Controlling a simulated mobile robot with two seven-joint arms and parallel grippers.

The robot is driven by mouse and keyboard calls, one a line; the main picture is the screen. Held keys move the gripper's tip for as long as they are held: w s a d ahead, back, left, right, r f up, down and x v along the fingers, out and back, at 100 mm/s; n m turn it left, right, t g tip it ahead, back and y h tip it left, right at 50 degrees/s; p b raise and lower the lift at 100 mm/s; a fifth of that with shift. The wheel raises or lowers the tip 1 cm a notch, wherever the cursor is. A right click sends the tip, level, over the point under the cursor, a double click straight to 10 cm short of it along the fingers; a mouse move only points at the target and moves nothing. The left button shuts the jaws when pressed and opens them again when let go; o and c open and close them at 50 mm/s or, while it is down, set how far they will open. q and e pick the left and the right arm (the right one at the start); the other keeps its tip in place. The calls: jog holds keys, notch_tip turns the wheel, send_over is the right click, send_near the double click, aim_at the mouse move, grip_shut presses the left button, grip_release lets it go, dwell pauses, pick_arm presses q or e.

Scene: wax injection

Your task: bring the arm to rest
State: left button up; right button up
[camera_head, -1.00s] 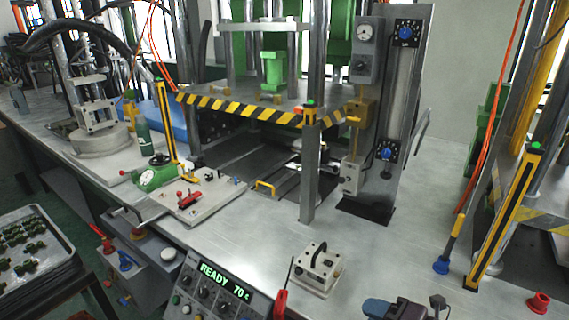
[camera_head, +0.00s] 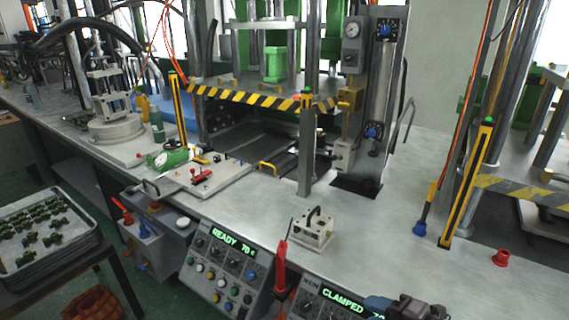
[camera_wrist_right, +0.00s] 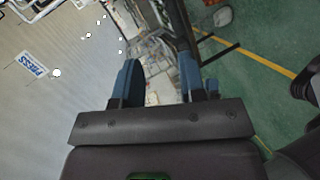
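My right gripper (camera_wrist_right: 160,82) shows in the right wrist view with its two blue fingers standing apart and nothing between them. Past the fingers are a blurred, cluttered bench, green floor and a yellow floor line. In the head view only part of what looks like my right gripper (camera_head: 400,308) shows at the bottom edge, in front of the control panel marked CLAMPED. My left gripper is in neither view.
A metal block with a black handle (camera_head: 313,230) stands on the bench (camera_head: 365,235). Behind it is a press with a striped guard (camera_head: 250,98). A READY panel (camera_head: 225,265) is on the bench front. A tray of green parts (camera_head: 75,245) stands at left.

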jog(key=d+f+m+t+h, duration=0.4)
jog(key=d+f+m+h, duration=0.2)
jog(key=m, duration=1.2)
jog(key=s+d+f+m+g+h, duration=0.1)
jog(key=s+d+f+m+h, duration=0.1)
jog(key=s+f, duration=0.3)
jog(key=s+d+f+m+g+h, duration=0.1)
jog(key=s+d+f+m+h, duration=0.1)
jog(key=s+f, duration=0.3)
jog(key=shift+s+f+m, duration=0.35)
jog(key=shift+s+m, duration=0.55)
jog(key=shift+s, duration=0.05)
